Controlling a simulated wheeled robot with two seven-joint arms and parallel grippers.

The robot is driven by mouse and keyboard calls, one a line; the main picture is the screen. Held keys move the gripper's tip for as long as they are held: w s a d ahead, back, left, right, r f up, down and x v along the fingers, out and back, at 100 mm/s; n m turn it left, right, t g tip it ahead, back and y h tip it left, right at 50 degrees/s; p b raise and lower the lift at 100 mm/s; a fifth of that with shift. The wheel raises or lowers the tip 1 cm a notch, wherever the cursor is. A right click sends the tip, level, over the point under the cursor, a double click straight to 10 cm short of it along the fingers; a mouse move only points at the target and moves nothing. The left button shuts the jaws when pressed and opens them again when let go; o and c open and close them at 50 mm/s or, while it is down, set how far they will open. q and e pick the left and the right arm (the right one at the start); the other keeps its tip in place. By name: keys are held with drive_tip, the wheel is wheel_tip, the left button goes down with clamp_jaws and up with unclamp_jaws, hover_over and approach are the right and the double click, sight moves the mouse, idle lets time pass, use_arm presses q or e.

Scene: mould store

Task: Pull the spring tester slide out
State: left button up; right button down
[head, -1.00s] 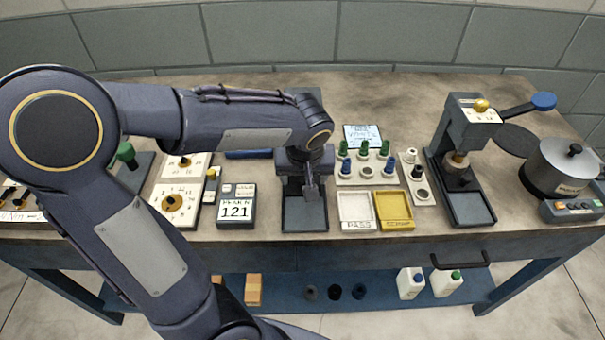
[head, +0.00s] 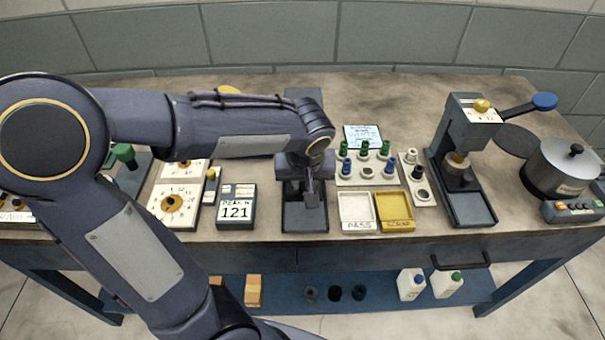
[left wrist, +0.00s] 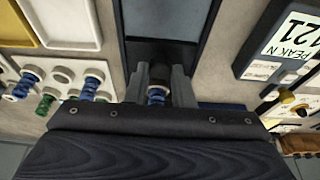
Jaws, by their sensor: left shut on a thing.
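The spring tester (head: 305,222) stands at the middle of the bench, its dark base reaching toward the front edge. My left arm hides most of its upper part. My left gripper (head: 311,197) is over the base, pointing down, and is shut on the dark slide. In the left wrist view the fingers (left wrist: 160,88) close around a dark part of the slide (left wrist: 160,52). A blue coil spring (left wrist: 157,95) shows between the fingers there; I cannot tell if they touch it. The base (left wrist: 165,18) runs away at the top of that view. My right gripper is not in view.
A PEAK N display (head: 236,211) reading 121 stands close left of the tester. A white tray (head: 356,225) and a yellow tray (head: 394,225) lie close right, with a spring rack (head: 366,182) behind them. A lever press (head: 462,170) stands further right.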

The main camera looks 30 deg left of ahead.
use_arm(q)
drive_tip(key=shift+s+d, duration=0.4)
drive_tip(key=shift+s, duration=0.2)
drive_tip(key=shift+s+d, duration=0.35)
drive_tip(key=shift+s, duration=0.25)
drive_tip(key=shift+s+b, duration=0.1)
drive_tip(key=shift+b, duration=0.2)
drive_tip(key=shift+s+d+b, duration=0.2)
drive_tip(key=shift+s+d, duration=0.35)
drive_tip(key=shift+s, duration=0.25)
drive_tip(key=shift+s+d+b, duration=0.15)
drive_tip(key=shift+s+d, duration=0.35)
drive_tip(key=shift+s, duration=0.4)
drive_tip(key=shift+s+d, duration=0.7)
drive_tip(key=shift+s, duration=0.35)
drive_tip(key=o, duration=0.4)
drive_tip(key=shift+s, duration=0.1)
drive_tip(key=o, duration=1.1)
